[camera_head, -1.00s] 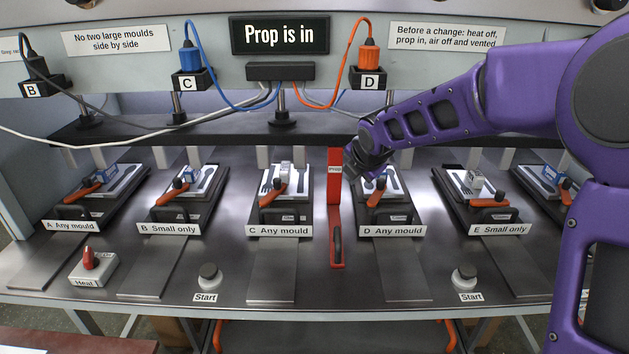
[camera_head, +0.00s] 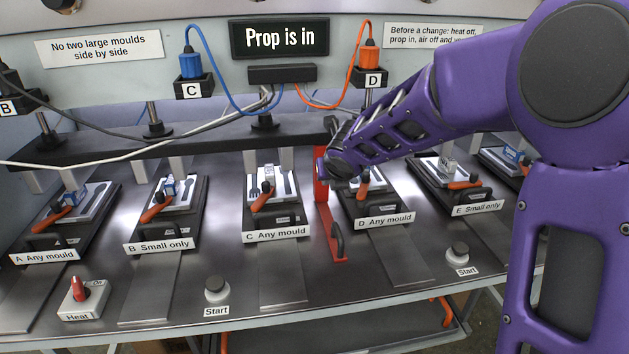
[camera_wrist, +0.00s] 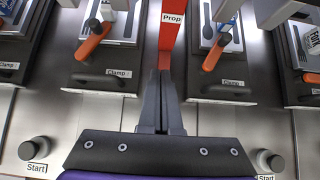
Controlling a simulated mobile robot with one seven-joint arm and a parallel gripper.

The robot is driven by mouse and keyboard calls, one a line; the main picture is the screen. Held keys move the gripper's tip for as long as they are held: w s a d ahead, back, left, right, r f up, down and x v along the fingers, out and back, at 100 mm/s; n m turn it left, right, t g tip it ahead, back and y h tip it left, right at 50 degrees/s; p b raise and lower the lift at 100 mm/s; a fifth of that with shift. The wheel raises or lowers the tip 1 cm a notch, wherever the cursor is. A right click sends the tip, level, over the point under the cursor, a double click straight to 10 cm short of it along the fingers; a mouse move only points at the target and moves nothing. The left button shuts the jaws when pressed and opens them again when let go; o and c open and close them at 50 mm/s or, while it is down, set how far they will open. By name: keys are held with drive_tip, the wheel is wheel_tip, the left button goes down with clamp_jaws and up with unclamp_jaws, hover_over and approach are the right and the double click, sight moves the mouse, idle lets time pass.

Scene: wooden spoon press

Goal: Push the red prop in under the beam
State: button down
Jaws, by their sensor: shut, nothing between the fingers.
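The red prop (camera_head: 321,190) stands upright between moulds C and D, its top at the dark beam (camera_head: 90,150). Its flat red foot, with a dark handle (camera_head: 337,240), reaches forward over the bench. The display (camera_head: 279,39) reads "Prop is in". In the wrist view the prop (camera_wrist: 171,35) is just ahead of my gripper (camera_wrist: 160,76). My gripper is shut and empty, its fingers pointing at the red post; I cannot tell whether they touch it.
Clamped mould C (camera_head: 277,230) is left of the prop and mould D (camera_head: 385,215) right, both close by. A heat switch (camera_head: 82,297) and two start buttons (camera_head: 217,289) (camera_head: 458,254) sit along the front. Blue (camera_head: 215,95) and orange cables hang above.

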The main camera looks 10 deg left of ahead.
sight(317, 183)
drive_tip(key=b+x, duration=0.3)
drive_tip(key=x, duration=0.7)
drive_tip(key=shift+f+b, duration=0.2)
drive_tip(key=shift+b, duration=0.2)
drive_tip(key=shift+w+a+r+p, duration=0.15)
drive_tip(key=shift+w+r+p, duration=0.05)
drive_tip(key=shift+w, duration=0.35)
drive_tip(key=shift+w+a+r+p, duration=0.15)
drive_tip(key=shift+w+p, duration=0.05)
drive_tip(key=shift+w, duration=0.35)
drive_tip(key=shift+w+a, duration=0.2)
drive_tip(key=shift+w, duration=0.55)
